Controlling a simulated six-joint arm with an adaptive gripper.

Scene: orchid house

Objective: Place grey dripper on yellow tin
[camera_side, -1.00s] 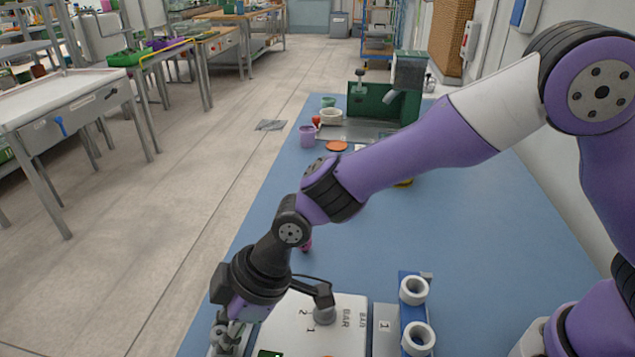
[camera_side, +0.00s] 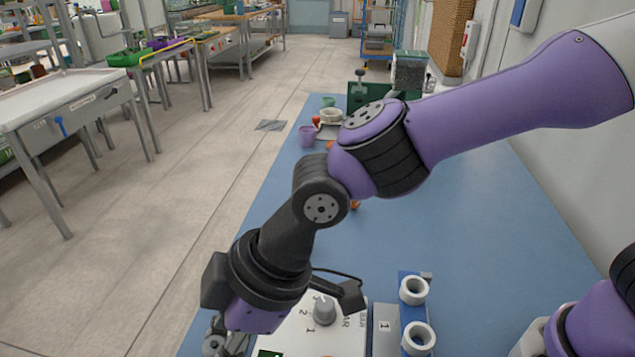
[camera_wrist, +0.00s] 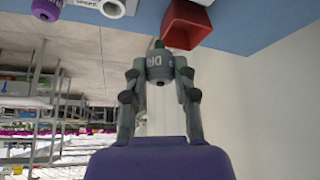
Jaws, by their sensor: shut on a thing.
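In the side view my gripper (camera_side: 225,345) is low at the bottom left, beside the white machine, and largely hidden by my wrist and cut by the frame edge. The dripper cannot be made out there. No yellow tin can be made out now; my arm covers the middle of the blue bench.
A white machine with a grey knob (camera_side: 325,311) and a blue rack with white rings (camera_side: 416,290) stand near the front. A purple cup (camera_side: 307,136) and white bowl (camera_side: 331,115) stand far back. A red container (camera_wrist: 187,24) is near the dripper in the wrist view. The bench's right side is clear.

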